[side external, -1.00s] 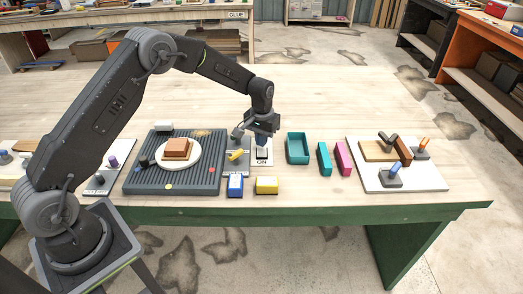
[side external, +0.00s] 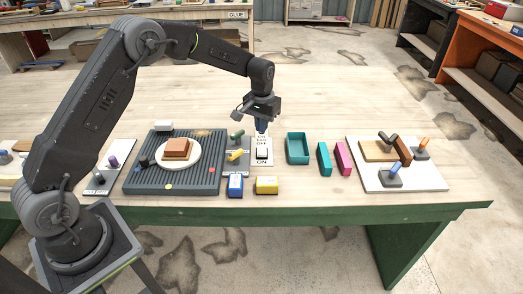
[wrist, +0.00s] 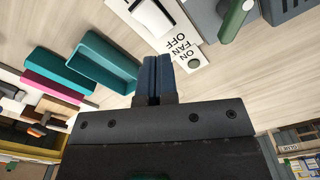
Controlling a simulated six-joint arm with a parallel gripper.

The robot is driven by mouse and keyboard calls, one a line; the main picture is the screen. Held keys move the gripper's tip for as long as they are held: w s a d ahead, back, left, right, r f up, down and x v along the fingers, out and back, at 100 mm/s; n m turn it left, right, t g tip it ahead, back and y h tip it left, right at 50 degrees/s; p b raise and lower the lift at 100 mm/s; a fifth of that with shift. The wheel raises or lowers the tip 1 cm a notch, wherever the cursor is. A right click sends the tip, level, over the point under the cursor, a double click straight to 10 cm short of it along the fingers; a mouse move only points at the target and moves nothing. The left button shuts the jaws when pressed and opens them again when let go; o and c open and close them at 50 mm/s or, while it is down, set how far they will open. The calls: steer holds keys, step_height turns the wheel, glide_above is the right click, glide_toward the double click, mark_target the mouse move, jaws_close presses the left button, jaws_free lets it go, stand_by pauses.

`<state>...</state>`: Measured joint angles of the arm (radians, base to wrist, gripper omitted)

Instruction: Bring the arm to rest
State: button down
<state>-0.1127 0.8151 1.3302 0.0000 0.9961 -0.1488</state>
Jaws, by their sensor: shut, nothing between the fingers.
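A teal open box (side external: 298,160), a teal block (side external: 324,158) and a pink block (side external: 342,157) stand right of the switch. A grey ribbed board (side external: 190,183) is at left. The table's back is clear.

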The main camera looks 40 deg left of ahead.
steer(key=shift+r, duration=0.1)
steer(key=s+d+r+m+t, duration=0.1)
steer(key=s+d+r, duration=0.1)
steer(key=s+r, duration=0.55)
steer(key=s+d+r+t, duration=0.2)
steer(key=s+r, duration=0.3)
steer(key=r, duration=0.5)
steer(key=s+d+r+m+t, duration=0.1)
steer(key=s+d+m+t, duration=0.1)
steer(key=s, duration=1.9)
steer(key=shift+r+t, duration=0.3)
steer(key=shift+r, duration=0.1)
